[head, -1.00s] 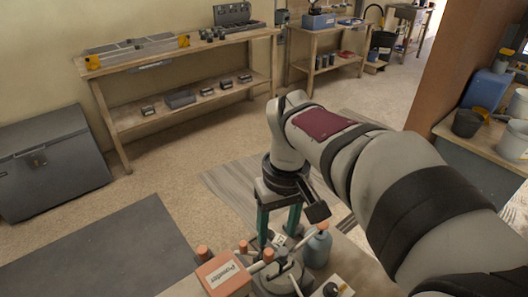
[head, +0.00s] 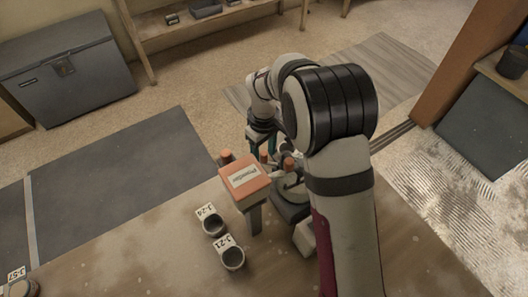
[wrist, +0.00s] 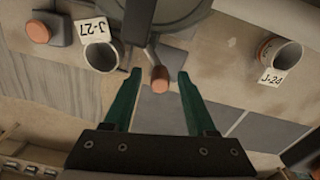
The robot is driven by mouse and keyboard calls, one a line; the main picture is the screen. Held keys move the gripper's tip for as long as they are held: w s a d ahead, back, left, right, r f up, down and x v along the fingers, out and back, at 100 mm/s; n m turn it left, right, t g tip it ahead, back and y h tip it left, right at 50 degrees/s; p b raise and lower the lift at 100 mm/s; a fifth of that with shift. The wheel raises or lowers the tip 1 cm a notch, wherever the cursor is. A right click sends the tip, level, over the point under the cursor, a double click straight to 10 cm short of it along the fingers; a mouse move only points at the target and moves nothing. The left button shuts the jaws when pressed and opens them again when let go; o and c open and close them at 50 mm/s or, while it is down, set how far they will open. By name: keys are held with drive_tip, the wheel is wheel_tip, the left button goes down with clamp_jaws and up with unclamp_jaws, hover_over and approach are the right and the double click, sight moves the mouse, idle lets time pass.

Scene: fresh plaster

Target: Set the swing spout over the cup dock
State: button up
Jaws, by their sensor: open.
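A round grey dispenser body (wrist: 165,12) is at the top of the wrist view, with a short stem ending in an orange tip (wrist: 160,78), which may be the swing spout. My gripper (wrist: 160,74) is open. Its green fingers stand either side of the orange tip in that picture, with gaps on both sides; I cannot tell the depth. In the head view my gripper (head: 262,137) is at the dispenser's far side, partly hidden by my arm. Dark cup-like holders labelled J-27 (wrist: 101,56) and J-24 (wrist: 285,54) flank the stem; which is the cup dock is unclear.
An orange-topped labelled box (head: 244,183) stands beside the dispenser, with orange knobs (head: 288,163) close by. Two dark cups (head: 232,258) (head: 213,225) sit on the brown bench (head: 130,245). The bench's left part is mostly clear. A grey chest (head: 70,85) stands on the floor beyond.

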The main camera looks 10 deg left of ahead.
drive_tip(key=shift+f, duration=0.2)
drive_tip(key=shift+c, duration=0.4)
clamp_jaws()
idle(1.0)
